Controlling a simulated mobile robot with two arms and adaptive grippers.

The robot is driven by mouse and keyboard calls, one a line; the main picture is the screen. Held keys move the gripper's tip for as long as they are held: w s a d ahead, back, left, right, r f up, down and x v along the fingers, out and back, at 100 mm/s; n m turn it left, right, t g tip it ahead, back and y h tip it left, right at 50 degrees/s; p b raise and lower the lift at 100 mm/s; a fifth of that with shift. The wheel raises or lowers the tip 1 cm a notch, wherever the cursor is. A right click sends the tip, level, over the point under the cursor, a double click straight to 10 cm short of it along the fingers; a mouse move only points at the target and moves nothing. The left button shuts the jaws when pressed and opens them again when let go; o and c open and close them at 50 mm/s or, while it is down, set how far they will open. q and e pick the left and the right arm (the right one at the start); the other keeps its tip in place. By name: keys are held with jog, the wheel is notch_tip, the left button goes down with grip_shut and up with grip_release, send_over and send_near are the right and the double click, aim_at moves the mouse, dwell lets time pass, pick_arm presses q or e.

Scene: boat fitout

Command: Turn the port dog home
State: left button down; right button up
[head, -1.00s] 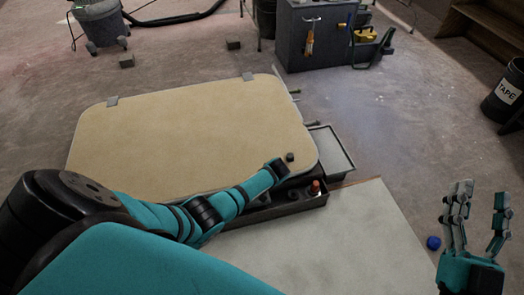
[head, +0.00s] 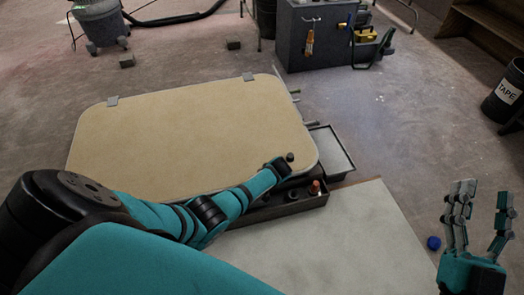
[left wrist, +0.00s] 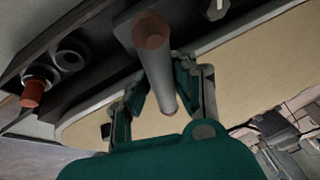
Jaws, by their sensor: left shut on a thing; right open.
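A cream hatch panel (head: 190,135) with rounded corners lies in the middle of the head view. My left gripper (head: 280,166) is at its near right corner, beside a small dark knob end (head: 290,157). In the left wrist view, my left gripper (left wrist: 164,98) has its fingers on both sides of a grey round bar (left wrist: 153,65) with a brownish end, which looks like the dog's handle. The gripper is shut on it. The dog's pivot and its angle are not clear. My right gripper (head: 480,208) is open and empty at the right, away from the panel.
A dark tray (head: 290,208) along the panel's near edge holds a red-topped piece (head: 315,187) and dark rings. A grey bin (head: 329,150) sits beside the corner.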

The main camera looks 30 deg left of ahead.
pick_arm(q)
jog(key=shift+s+a+f, duration=0.15)
jog(key=shift+s+a, duration=0.25)
jog(key=shift+a, duration=0.05)
jog(key=c, duration=1.1)
grip_release()
jog(key=shift+d, duration=0.1)
jog(key=shift+w+d, duration=0.1)
jog(key=shift+w, duration=0.05)
jog(key=shift+d+r, duration=0.1)
jog(key=shift+r, duration=0.1)
jog(key=shift+d+r, duration=0.3)
jog(key=shift+r, duration=0.2)
jog(key=v, duration=1)
jog(key=shift+r, duration=0.25)
jog(key=shift+o, duration=0.2)
